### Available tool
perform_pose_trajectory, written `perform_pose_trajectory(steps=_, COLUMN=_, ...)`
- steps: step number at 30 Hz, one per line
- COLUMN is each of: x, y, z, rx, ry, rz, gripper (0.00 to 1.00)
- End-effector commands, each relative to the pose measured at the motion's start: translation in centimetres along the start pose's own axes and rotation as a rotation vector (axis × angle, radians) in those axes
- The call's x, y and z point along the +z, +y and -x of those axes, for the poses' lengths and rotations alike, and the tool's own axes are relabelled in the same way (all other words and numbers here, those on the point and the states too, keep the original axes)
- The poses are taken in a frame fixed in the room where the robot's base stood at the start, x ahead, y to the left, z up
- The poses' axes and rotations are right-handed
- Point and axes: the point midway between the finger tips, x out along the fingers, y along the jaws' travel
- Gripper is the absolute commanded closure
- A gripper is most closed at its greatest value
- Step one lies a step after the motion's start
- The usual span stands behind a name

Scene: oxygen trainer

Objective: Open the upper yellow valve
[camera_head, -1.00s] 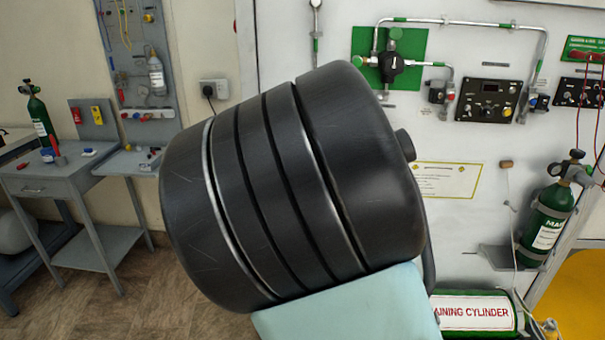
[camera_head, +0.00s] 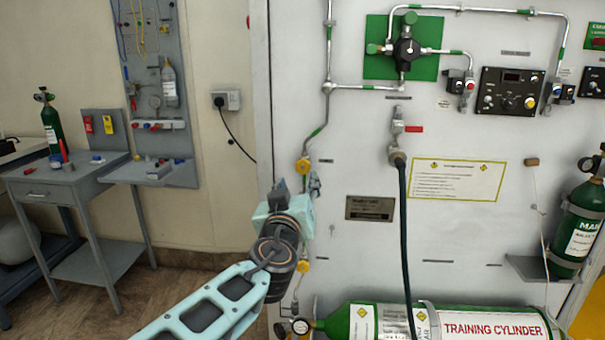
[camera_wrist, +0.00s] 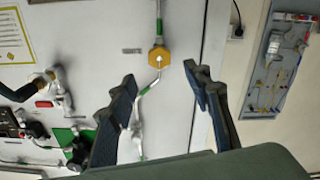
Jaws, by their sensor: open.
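The upper yellow valve (camera_head: 303,165) sits on a thin pipe near the left edge of the white panel. It also shows in the wrist view (camera_wrist: 158,57) as a yellow piece, between and beyond the fingertips. A lower yellow fitting (camera_head: 302,266) is on the same pipe line, beside my arm. My gripper (camera_wrist: 160,75) is open and empty, its two dark fingers on either side of the valve in the picture. No contact shows. In the head view my wrist is just below and left of the upper valve, and my fingers are mostly hidden.
A green training cylinder (camera_head: 440,325) lies at the panel's foot. A dark hose (camera_head: 404,240) hangs from a red-handled tap (camera_head: 413,129) right of the valve. A regulator (camera_head: 406,48) is above. A grey tool board (camera_head: 155,70) and side table (camera_head: 60,180) stand left.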

Motion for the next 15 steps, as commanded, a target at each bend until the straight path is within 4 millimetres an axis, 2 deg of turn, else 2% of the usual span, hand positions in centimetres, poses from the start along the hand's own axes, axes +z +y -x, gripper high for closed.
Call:
perform_pose_trajectory(steps=9, x=0.2, y=0.2, z=-5.3, rx=0.002, ry=-0.002, rz=0.002, gripper=0.55)
perform_pose_trajectory(steps=15, x=0.2, y=0.1, z=-7.9, rx=0.002, ry=-0.003, rz=0.001, gripper=0.55)
